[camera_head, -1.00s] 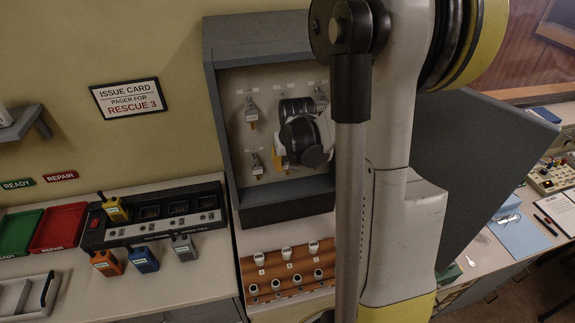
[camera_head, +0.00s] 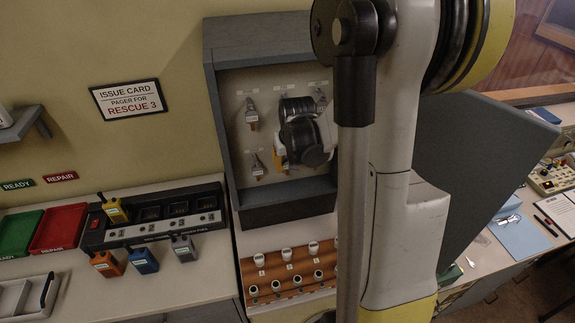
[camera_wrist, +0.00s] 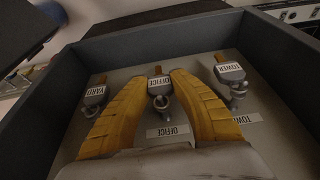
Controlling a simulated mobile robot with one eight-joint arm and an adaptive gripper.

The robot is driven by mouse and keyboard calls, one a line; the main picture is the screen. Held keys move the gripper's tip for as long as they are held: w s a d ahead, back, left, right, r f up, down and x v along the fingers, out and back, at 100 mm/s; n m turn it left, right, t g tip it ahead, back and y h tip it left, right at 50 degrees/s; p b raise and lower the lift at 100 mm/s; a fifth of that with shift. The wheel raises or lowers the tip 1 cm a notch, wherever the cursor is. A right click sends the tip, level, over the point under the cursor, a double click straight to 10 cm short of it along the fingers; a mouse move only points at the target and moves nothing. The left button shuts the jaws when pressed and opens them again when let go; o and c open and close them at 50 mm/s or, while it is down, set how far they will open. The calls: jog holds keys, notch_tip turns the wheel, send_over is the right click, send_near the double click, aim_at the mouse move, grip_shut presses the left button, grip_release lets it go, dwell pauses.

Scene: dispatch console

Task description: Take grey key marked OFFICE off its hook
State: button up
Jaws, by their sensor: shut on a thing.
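The grey key marked OFFICE (camera_wrist: 158,88) is in the middle of the wrist view, above the OFFICE label on the cabinet's back panel. Its tag and ring show between the two yellow fingers of my gripper (camera_wrist: 159,80), which is shut on it. The key is still by its hook; whether its ring is clear of the hook cannot be told. In the head view my wrist hides this key inside the grey key cabinet (camera_head: 222,140).
The YARD key (camera_wrist: 95,94) hangs to the left and the TOWER key (camera_wrist: 231,76) to the right, both close to my fingers. The cabinet walls enclose the space, and its open door (camera_head: 480,150) stands to the right. A pager charger (camera_head: 150,222) is on the counter.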

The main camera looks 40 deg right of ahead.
jog(key=shift+s+a, duration=0.1)
jog(key=shift+s, duration=0.1)
jog(key=shift+s+a, duration=0.3)
jog(key=shift+s, duration=0.3)
jog(key=shift+s+a, duration=0.25)
jog(key=shift+s, duration=0.35)
jog(key=s, duration=0.1)
jog(key=s+a+r+p, duration=0.1)
jog(key=s, duration=0.1)
jog(key=s+a+r, duration=0.1)
jog(key=shift+s+a, duration=0.15)
jog(key=shift+s, duration=0.15)
